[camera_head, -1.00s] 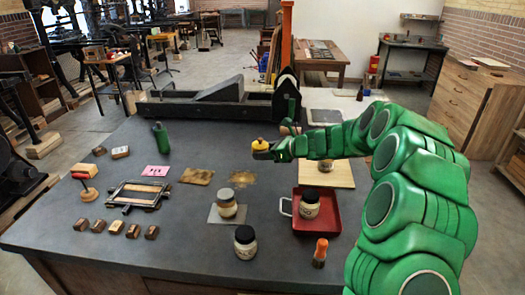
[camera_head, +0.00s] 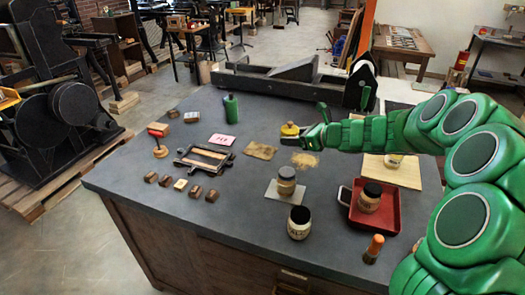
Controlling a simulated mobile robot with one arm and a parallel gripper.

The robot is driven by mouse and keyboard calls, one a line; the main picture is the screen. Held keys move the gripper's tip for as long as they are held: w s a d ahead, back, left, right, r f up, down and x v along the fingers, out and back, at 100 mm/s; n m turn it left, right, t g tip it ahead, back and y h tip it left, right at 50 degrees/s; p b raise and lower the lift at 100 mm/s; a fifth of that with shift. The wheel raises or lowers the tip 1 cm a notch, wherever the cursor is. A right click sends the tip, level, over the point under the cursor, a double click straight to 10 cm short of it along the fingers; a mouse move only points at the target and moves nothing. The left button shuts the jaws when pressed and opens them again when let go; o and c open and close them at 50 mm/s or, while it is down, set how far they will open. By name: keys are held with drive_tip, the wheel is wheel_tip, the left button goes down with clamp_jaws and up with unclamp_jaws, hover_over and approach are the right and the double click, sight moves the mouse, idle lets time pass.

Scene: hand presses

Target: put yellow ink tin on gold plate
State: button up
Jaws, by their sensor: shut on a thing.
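The yellow ink tin (camera_head: 289,129) is a small round tin with a darker knob on top. My gripper (camera_head: 297,134) is shut on it from its right side, with my green arm reaching in from the right. The tin appears to be above the table's far middle part; its exact height is hard to tell. The gold plate (camera_head: 261,150) is a flat, brownish-gold square on the table, below and left of the tin in the picture. Its top looks bare. The fingertips are small and partly hidden by the tin and wrist.
A tan powdery patch (camera_head: 305,160) lies right of the plate. A pink card (camera_head: 221,140) and a green bottle (camera_head: 231,108) are to the left. A jar on a grey plate (camera_head: 283,193), an open-looking jar (camera_head: 299,223) and a red tray (camera_head: 392,219) stand nearer.

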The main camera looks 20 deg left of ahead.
drive_tip(key=s+a, duration=0.3)
drive_tip(key=a, duration=0.3)
hover_over(264, 152)
drive_tip(key=s, duration=0.2)
drive_tip(key=shift+n+g, duration=0.3)
drive_tip(key=shift+g, duration=0.1)
drive_tip(key=f, duration=0.8)
drive_tip(key=shift+w+d, duration=0.2)
drive_tip(key=shift+d, duration=0.15)
drive_tip(key=shift+w+a+f, duration=0.35)
drive_tip(key=shift+w+f, duration=0.3)
drive_tip(key=shift+f, duration=0.05)
drive_tip(key=shift+w+a+f, duration=0.15)
drive_tip(key=shift+f, duration=1.6)
drive_tip(key=shift+f, duration=0.15)
drive_tip(key=o, duration=1.3)
drive_tip(key=shift+c, duration=0.2)
